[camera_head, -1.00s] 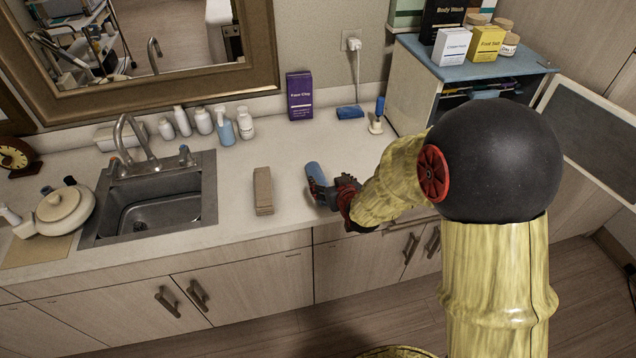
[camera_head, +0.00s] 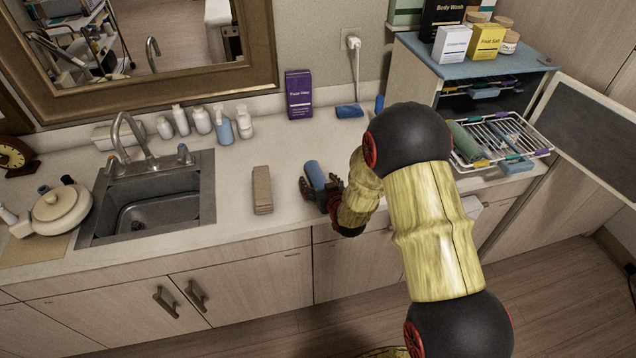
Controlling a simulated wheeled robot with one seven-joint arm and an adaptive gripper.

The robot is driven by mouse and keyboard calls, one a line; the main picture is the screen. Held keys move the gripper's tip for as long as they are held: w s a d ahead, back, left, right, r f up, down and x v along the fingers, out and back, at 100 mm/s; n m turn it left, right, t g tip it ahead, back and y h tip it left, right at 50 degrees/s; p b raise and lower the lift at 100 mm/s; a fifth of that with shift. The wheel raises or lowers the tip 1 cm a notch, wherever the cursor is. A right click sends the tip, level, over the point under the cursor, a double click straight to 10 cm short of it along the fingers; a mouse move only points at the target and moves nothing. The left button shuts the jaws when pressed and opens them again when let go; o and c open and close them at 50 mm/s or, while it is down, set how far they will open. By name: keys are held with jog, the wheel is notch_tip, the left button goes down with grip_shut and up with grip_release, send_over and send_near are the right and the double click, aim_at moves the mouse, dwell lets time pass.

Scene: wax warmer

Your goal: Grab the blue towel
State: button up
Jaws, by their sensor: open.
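A rolled blue towel (camera_head: 315,174) lies on the counter right of the tan folded cloth. My gripper (camera_head: 320,187) is at the near end of the roll, with its dark fingers spread on both sides of it. The gripper is open. The fingers hide the lower end of the roll, and I cannot tell whether they touch it.
A sink (camera_head: 155,203) is to the left, and the tan folded cloth (camera_head: 262,190) lies between it and my gripper. Bottles and a purple box (camera_head: 299,95) stand along the wall. A wire rack (camera_head: 505,140) holding rolled towels juts from the cabinet at right.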

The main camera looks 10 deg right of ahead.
jog(key=shift+w+f, duration=0.1)
jog(key=shift+w, duration=0.3)
jog(key=shift+c, duration=0.5)
jog(key=c, duration=1.1)
jog(key=shift+c, duration=0.6)
